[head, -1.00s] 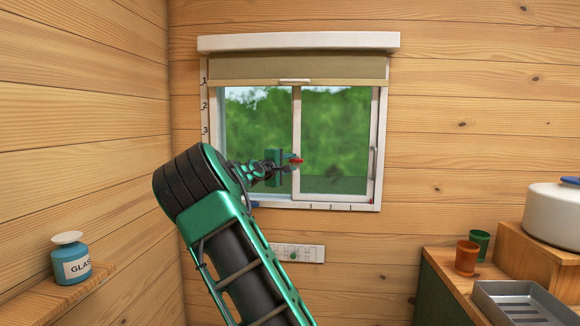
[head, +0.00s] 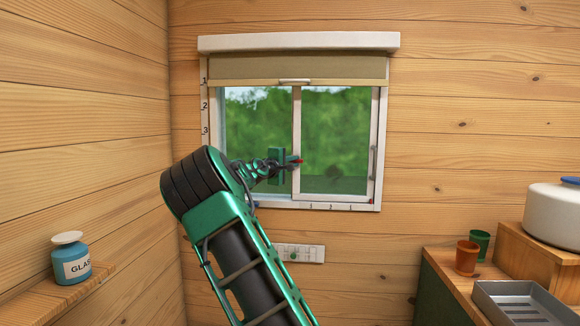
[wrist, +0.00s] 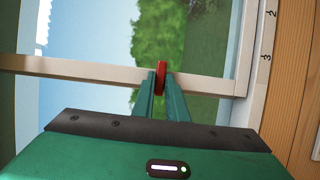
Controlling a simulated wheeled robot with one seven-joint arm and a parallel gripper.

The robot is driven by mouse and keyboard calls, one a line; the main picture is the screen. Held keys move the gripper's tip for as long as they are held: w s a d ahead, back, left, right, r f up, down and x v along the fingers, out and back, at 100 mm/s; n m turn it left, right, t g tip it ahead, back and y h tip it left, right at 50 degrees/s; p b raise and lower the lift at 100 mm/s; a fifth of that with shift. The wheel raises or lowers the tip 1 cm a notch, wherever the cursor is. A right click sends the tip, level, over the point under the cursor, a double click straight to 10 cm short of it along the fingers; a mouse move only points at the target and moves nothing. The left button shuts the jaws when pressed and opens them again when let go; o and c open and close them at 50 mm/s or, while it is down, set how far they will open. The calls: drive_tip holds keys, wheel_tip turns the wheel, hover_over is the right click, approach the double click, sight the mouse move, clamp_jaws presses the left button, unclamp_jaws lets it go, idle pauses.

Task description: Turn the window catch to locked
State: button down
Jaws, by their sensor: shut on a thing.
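The window (head: 338,120) is set in the wood wall, with a sliding pane at the right and a vertical white stile in the middle. The red catch (head: 299,161) sits on that stile. In the wrist view the red catch (wrist: 161,76) stands between my two green fingertips, in front of the white stile (wrist: 100,72). My gripper (head: 291,160) is shut on the catch, and in the wrist view its fingers (wrist: 161,88) hold it from both sides. The fingers hide part of the catch.
A rolled blind (head: 250,68) covers the window's top. A switch panel (head: 298,253) is on the wall below. A shelf with a blue jar (head: 70,258) is at the left. Cups (head: 467,257), a tray (head: 520,300) and a white pot (head: 555,212) stand at the right.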

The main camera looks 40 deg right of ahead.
drive_tip(key=shift+f+m, duration=0.1)
drive_tip(key=shift+m, duration=0.2)
drive_tip(key=m+y, duration=0.2)
drive_tip(key=m, duration=0.2)
drive_tip(key=m+y, duration=0.2)
drive_tip(key=shift+s+r+m+t, duration=0.15)
drive_tip(key=shift+r+m+t, duration=0.15)
drive_tip(key=shift+m, duration=0.1)
drive_tip(key=m+y, duration=0.1)
drive_tip(key=m+t+y, duration=0.1)
drive_tip(key=m, duration=0.1)
drive_tip(key=shift+s+d+m, duration=0.15)
drive_tip(key=shift+s+m, duration=0.05)
drive_tip(key=shift+m, duration=0.1)
drive_tip(key=shift+m+t+y, duration=0.5)
drive_tip(key=shift+m+t, duration=0.2)
drive_tip(key=shift+m, duration=0.3)
